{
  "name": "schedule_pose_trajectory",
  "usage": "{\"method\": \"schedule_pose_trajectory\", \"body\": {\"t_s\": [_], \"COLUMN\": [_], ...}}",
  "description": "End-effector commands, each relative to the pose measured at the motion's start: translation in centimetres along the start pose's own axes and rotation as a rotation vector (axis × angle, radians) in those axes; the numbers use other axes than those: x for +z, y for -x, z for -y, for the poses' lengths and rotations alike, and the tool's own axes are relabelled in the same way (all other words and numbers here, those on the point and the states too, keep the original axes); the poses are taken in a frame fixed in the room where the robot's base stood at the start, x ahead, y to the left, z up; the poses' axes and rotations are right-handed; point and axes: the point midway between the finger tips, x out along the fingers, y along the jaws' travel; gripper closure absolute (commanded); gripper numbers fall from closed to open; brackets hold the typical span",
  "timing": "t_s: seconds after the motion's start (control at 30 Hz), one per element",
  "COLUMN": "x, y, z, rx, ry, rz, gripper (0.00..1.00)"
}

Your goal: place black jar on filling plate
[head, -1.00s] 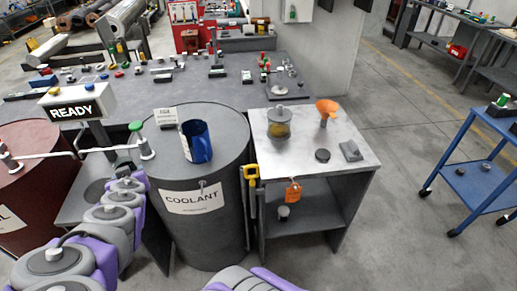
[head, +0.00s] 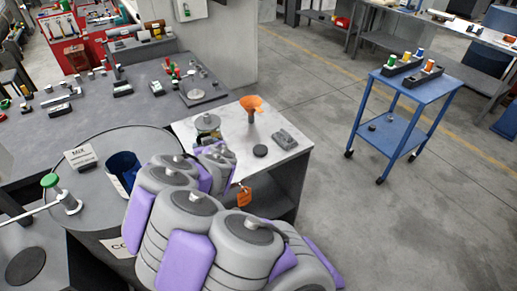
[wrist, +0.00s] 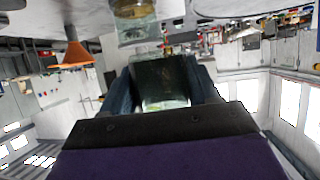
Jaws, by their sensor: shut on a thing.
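In the wrist view my gripper (wrist: 165,82) is shut on a dark, greenish glassy jar (wrist: 163,76), held between its two blue-grey fingers. A glass jar with a dark lid and yellowish contents (head: 207,124) stands on the small metal table (head: 288,157), partly behind my arm. It also shows in the wrist view (wrist: 134,22), apart from the held jar. A flat black disc (head: 260,151) lies on the same table. I cannot tell which surface is the filling plate.
An orange funnel (head: 251,104) and a grey block (head: 285,139) stand on the small table. A coolant barrel (head: 75,213) with a blue jug (head: 123,168) is at left. A blue trolley (head: 438,88) stands at right, with open floor between.

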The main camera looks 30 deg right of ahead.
Motion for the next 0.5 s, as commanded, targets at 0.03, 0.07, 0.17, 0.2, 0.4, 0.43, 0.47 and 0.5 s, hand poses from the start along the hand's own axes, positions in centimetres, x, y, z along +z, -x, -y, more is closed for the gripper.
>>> {"method": "schedule_pose_trajectory", "body": {"t_s": [0.03,0.07,0.17,0.2,0.4,0.43,0.47,0.5], "x": [0.2,0.3,0.8,1.0,1.7,1.8,1.7,1.7], "y": [-0.7,-1.2,-2.4,-2.8,-4.1,-4.2,-4.3,-4.3], "z": [-1.4,-2.0,-4.0,-4.9,-9.1,-9.6,-10.1,-10.7], "rx": [-0.017,-0.034,-0.084,-0.105,-0.197,-0.209,-0.222,-0.236], "ry": [0.004,0.009,0.031,0.039,0.083,0.091,0.099,0.109], "rz": [0.006,0.005,0.003,0.003,0.0,-0.001,-0.002,-0.004], "gripper": [0.72,0.72,0.72,0.72,0.72,0.72,0.72,0.72]}}
